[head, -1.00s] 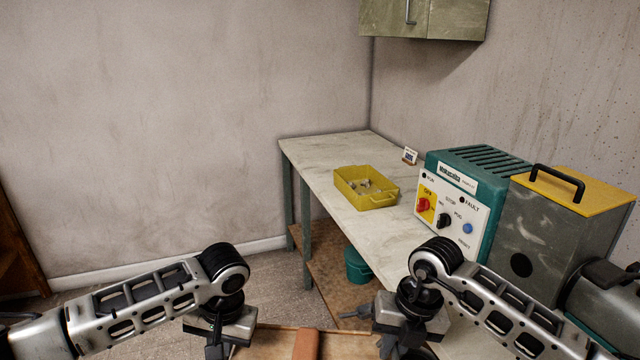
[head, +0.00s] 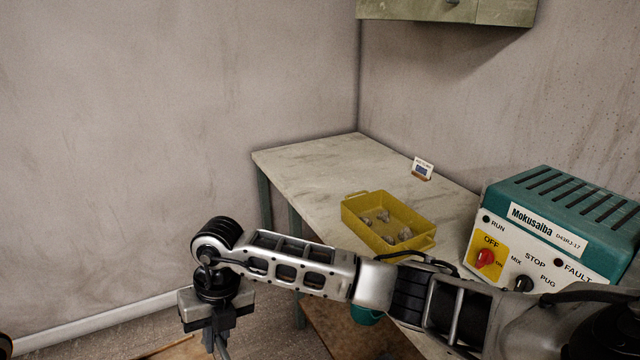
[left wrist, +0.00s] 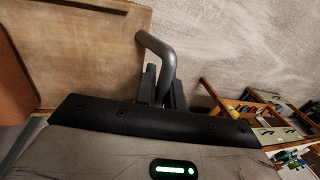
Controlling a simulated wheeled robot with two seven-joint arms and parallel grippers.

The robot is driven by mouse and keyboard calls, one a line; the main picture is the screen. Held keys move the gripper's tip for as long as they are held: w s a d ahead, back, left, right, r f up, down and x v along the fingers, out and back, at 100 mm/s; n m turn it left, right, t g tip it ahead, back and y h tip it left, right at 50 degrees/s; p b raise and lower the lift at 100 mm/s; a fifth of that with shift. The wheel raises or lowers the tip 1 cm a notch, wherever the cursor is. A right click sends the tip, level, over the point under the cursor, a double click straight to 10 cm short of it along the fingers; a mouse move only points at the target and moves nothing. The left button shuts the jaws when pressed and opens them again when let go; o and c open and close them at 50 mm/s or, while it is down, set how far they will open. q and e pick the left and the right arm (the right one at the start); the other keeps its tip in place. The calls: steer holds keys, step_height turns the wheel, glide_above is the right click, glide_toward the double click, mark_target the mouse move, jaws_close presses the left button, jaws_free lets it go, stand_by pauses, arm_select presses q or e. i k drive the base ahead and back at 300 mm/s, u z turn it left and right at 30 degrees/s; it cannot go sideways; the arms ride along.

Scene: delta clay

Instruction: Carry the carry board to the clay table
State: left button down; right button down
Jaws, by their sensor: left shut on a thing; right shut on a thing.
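The carry board (left wrist: 80,45) is a flat wooden board with a bent grey handle (left wrist: 158,47) at its edge, seen in the left wrist view. My left gripper (left wrist: 160,85) is shut on that handle; it is out of the head view. A brown block (left wrist: 12,85) lies on the board. In the head view only a sliver of the board (head: 178,350) shows at the bottom edge. My right gripper (head: 213,343) is beside it, shut, with what it grips mostly cut off. The pale-topped table (head: 300,165) stands ahead in the corner.
A yellow tray (head: 432,243) with several grey lumps, a small sign (head: 422,169) and a teal-and-white machine (head: 560,215) stand on the table. The far left of the tabletop is clear. A wall cabinet (head: 450,10) hangs above. A wooden rack (left wrist: 250,115) shows in the left wrist view.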

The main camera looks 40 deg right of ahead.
mark_target(316, 175)
steer(key=u, duration=0.1)
steer(key=i, duration=1.45)
steer(key=z, duration=0.3)
steer(key=i, duration=1.2)
steer(key=z, duration=1.25)
steer(key=i, duration=0.7)
steer(key=z, duration=1.2)
steer(key=i, duration=0.35)
steer(key=z, duration=0.15)
